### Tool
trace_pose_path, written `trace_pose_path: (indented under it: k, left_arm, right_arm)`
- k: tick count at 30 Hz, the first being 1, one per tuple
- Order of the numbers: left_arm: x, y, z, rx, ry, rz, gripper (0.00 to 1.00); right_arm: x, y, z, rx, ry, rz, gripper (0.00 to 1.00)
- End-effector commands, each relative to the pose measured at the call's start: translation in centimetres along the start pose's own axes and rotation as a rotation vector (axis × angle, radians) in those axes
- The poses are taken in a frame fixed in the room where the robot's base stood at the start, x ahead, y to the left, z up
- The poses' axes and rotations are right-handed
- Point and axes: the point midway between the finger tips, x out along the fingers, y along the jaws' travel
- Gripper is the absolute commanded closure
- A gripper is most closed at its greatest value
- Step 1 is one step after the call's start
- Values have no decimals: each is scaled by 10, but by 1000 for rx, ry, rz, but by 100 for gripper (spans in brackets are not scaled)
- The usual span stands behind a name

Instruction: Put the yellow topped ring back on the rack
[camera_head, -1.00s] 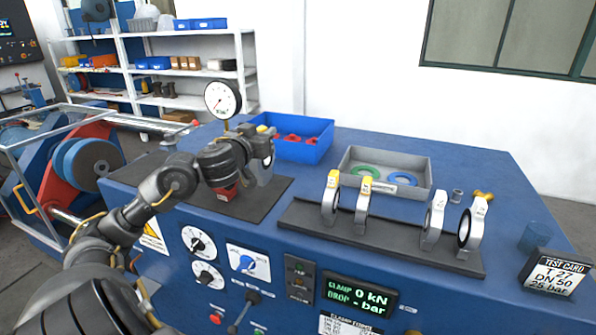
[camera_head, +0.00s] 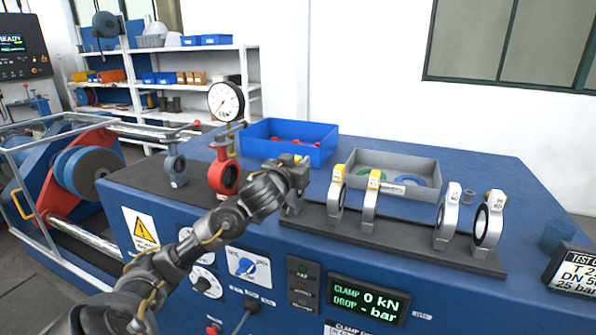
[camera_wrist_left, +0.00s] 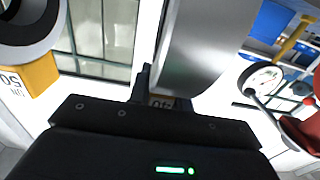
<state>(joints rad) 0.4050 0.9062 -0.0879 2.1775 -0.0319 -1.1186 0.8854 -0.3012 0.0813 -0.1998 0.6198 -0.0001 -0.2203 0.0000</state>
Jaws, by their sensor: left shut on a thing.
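My left gripper (camera_head: 300,170) is shut on a grey metal ring, which shows large in the left wrist view (camera_wrist_left: 205,45). In the head view a small yellow patch shows at the jaws, and my gripper hides most of this ring. The jaws are above the left end of the dark rack (camera_head: 385,238); whether the ring touches the rack is hidden. On the rack stand two yellow-topped rings, a left one (camera_head: 337,195) and a right one (camera_head: 370,200), and two white-topped rings (camera_head: 447,220) further right. My right gripper is not in view.
A blue bin (camera_head: 290,152) with red parts and a grey tray (camera_head: 390,165) with green and blue rings stand behind. A red valve (camera_head: 223,175) and a grey-blue valve (camera_head: 176,168) stand left, near a pressure gauge (camera_head: 225,101).

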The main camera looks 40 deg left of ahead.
Motion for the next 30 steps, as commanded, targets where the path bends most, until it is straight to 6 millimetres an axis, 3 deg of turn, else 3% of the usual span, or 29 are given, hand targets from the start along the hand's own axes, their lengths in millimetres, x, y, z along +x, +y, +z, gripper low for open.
trace_pose_path:
  k: [12,13,17,30]
  left_arm:
    - [0,0,5,-1,3,0,100]
    - [0,0,5,0,1,0,76]
    - [0,0,5,0,1,0,59]
    - [-4,5,3,-2,2,5,58]
  right_arm:
    - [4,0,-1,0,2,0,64]
    - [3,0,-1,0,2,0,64]
    - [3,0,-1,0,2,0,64]
    - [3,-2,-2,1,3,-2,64]
